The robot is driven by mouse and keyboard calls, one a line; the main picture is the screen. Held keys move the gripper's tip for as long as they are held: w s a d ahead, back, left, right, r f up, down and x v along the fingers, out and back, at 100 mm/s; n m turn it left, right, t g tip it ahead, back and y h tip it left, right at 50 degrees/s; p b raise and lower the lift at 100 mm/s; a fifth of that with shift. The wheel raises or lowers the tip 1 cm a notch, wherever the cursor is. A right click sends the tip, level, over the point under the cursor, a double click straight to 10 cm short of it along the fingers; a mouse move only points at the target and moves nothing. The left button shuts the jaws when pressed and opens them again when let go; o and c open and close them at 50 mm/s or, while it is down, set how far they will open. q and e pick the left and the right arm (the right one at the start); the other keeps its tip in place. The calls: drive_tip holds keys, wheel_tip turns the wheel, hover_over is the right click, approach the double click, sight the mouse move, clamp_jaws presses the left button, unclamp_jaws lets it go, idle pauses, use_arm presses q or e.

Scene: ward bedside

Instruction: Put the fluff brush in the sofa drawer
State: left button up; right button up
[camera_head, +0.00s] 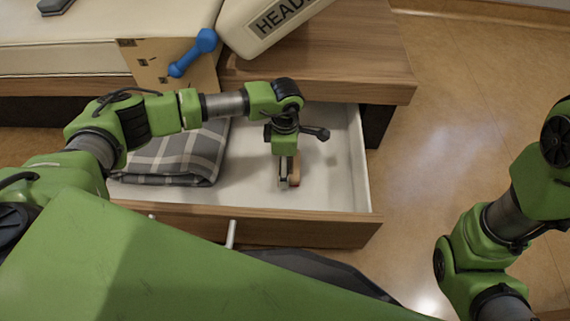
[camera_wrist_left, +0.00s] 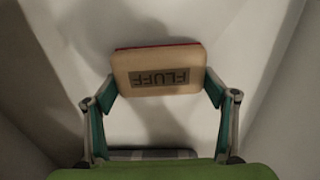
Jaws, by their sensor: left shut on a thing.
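The fluff brush (camera_wrist_left: 160,68) shows in the left wrist view as a pale block with a dark label reading FLUFF and a red edge. My left gripper (camera_wrist_left: 157,88) is shut on it, a finger at each side. In the head view my left gripper (camera_head: 288,182) points down inside the open sofa drawer (camera_head: 335,180), and a brown part of the brush (camera_head: 295,172) shows beside its fingers. I cannot tell whether the brush touches the drawer floor. My right arm is at the right edge, but its gripper is out of view.
A folded grey plaid blanket (camera_head: 175,160) lies in the left of the drawer. A wooden top (camera_head: 335,60) overhangs the drawer's back and carries a white box labelled HEAD (camera_head: 248,38). A blue dumbbell-shaped thing (camera_head: 192,52) lies beside it. Floor on the right is clear.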

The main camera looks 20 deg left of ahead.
use_arm(q)
drive_tip(key=shift+f, duration=0.1)
drive_tip(key=o, duration=1.1)
drive_tip(key=shift+o, duration=0.2)
wheel_tip(320, 180, up, 12)
drive_tip(key=p, duration=0.7)
